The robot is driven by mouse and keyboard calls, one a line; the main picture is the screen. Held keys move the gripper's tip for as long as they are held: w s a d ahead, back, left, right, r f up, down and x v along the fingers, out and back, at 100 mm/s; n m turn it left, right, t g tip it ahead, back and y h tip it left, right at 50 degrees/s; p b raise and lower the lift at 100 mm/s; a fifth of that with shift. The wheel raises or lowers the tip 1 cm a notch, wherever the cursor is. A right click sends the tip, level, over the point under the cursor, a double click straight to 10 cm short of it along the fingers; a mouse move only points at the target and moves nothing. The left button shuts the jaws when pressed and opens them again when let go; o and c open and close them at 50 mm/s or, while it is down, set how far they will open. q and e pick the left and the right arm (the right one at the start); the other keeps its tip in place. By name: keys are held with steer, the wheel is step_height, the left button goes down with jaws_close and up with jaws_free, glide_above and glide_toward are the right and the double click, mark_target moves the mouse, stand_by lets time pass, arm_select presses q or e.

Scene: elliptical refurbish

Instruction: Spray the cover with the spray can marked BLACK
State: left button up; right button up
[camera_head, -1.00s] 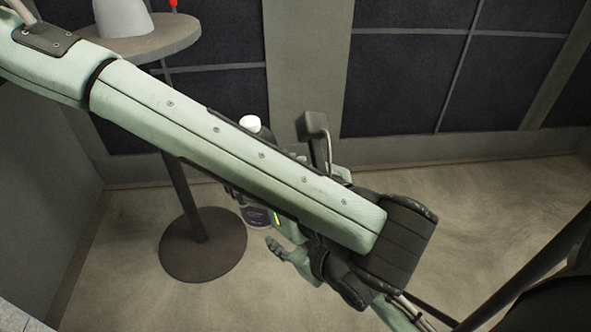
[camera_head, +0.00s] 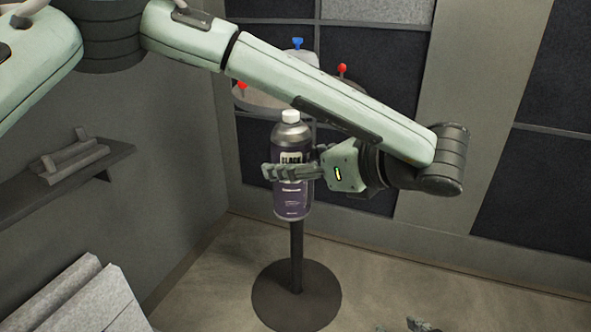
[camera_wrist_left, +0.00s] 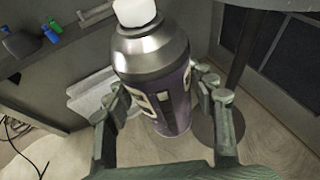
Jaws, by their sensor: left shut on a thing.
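My left gripper (camera_head: 290,172) is shut on the spray can (camera_head: 291,205), a silver and purple can with a white cap and the word BLACK on its label. The can is held upright in the air, in front of the round stand's post. In the left wrist view the can (camera_wrist_left: 150,60) sits between the two fingers (camera_wrist_left: 165,105). A pale grey shape (camera_head: 284,62), perhaps the cover, shows on the stand behind my left arm, mostly hidden. Small grey tips at the bottom edge may be my right gripper (camera_head: 398,327); their state is unclear.
The round stand (camera_head: 250,97) carries red knobs (camera_head: 342,69) and a blue knob (camera_head: 297,43); its base (camera_head: 296,297) is on the floor. A wall shelf (camera_head: 100,165) and grey panels (camera_head: 75,300) are at left. Floor at right is clear.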

steer(key=shift+s+d+f, duration=0.3)
steer(key=shift+c, duration=0.4)
